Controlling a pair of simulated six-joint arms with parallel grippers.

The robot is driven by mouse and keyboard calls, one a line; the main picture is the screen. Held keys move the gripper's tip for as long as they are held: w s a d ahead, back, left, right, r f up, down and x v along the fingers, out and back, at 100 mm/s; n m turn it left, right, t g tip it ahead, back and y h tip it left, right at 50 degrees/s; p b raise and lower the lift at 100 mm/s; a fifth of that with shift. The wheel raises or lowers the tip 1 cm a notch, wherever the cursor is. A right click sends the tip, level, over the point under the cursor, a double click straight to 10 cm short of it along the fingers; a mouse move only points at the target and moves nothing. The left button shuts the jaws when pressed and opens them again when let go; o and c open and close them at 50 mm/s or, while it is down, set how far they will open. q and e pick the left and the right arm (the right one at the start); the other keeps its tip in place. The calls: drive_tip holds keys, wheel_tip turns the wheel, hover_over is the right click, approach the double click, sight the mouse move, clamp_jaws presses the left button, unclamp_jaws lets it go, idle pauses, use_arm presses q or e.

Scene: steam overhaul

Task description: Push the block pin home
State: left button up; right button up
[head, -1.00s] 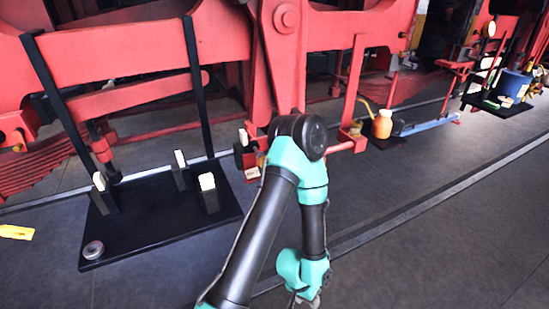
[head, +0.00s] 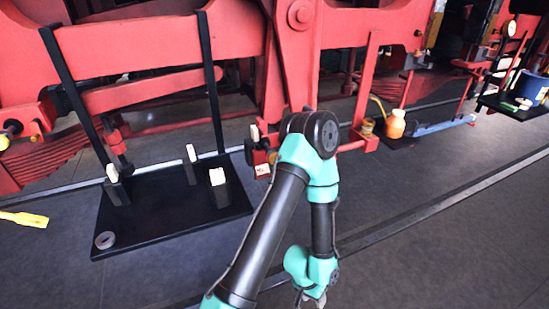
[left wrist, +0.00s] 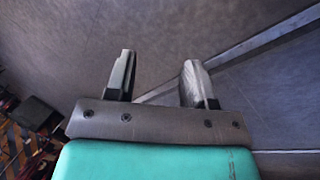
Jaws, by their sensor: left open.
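I cannot single out the block pin for certain. A small pale-ended dark piece (head: 255,133) sits by the red bracket, just left of my left arm's elbow. Several dark posts with pale tops, one of them a front post (head: 217,177), stand on the black tray (head: 150,235). My left gripper (head: 312,299) is low in the head view, partly cut by the bottom edge, well to the right of the tray. In the left wrist view its two fingers (left wrist: 159,82) are apart with only grey floor between them. My right gripper is out of view.
Red locomotive framework (head: 150,45) fills the back. Two black straps (head: 211,85) rise from the tray. A grey ring (head: 105,240) lies on its front left corner. An orange bottle (head: 396,124) stands right of my arm.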

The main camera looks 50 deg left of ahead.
use_arm(q)
drive_tip(key=shift+o, duration=0.2)
drive_tip(key=shift+o, duration=0.7)
drive_tip(key=shift+w, duration=0.1)
drive_tip(key=shift+o, duration=1.3)
drive_tip(key=w+a+r+n+t+y, duration=0.2)
drive_tip(key=w+a+r+t+y, duration=0.1)
drive_tip(key=w+r, duration=0.4)
drive_tip(key=w+a+t, duration=0.1)
drive_tip(key=t, duration=0.1)
drive_tip(key=shift+w+r+t+y, duration=0.25)
drive_tip(key=shift+w+t+y, duration=0.05)
drive_tip(key=shift+w+t, duration=0.1)
drive_tip(key=w+a+r+n+t+y, duration=0.3)
drive_tip(key=a+r+y, duration=0.25)
drive_tip(key=r, duration=0.45)
drive_tip(key=s+a+r+n+g+y, duration=0.1)
drive_tip(key=s+r+y, duration=0.3)
drive_tip(key=r, duration=0.5)
drive_tip(key=s+a+r+n+g+y, duration=0.2)
drive_tip(key=s+r+n+y, duration=0.2)
drive_tip(key=r+y, duration=0.3)
wheel_tip(320, 180, up, 2)
drive_tip(key=shift+r+y, duration=0.2)
drive_tip(key=shift+y, duration=0.15)
drive_tip(key=shift+a, duration=0.15)
